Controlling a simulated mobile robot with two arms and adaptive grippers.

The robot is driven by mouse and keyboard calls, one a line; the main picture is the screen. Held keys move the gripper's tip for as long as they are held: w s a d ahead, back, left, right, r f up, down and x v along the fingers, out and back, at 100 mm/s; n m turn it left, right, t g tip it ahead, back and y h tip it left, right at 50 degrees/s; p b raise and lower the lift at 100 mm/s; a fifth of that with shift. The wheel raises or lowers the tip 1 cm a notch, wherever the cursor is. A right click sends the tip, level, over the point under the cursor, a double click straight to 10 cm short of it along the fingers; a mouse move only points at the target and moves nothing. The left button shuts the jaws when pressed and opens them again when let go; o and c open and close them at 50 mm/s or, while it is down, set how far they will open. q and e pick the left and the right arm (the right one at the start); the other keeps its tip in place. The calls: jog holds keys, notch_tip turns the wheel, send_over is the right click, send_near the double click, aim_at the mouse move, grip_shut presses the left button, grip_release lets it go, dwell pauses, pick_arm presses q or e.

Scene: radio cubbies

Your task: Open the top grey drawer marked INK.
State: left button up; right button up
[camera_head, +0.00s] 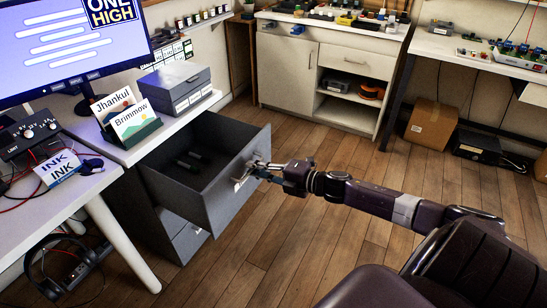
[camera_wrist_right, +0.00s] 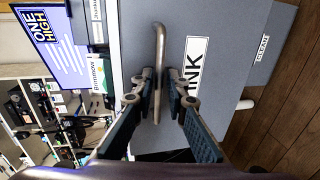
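The top grey drawer (camera_head: 228,190) stands well pulled out of its cabinet under the white desk. Its front carries a white INK label (camera_wrist_right: 192,72), seen turned sideways in the right wrist view. Its metal bar handle (camera_wrist_right: 160,38) runs between the two fingers of my right gripper (camera_wrist_right: 162,85). The fingers look closed about the bar. In the head view my right gripper (camera_head: 262,170) is at the drawer's front, its arm reaching in from the right. Small dark items (camera_head: 190,160) lie inside the drawer. My left gripper is not in view.
A lower grey drawer front (camera_head: 190,240) shows beneath the open one. Wooden floor (camera_head: 290,240) is clear right of the drawer. A white cabinet (camera_head: 285,75) stands behind.

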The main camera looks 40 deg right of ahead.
jog(key=v, duration=1.1)
dwell(0.5)
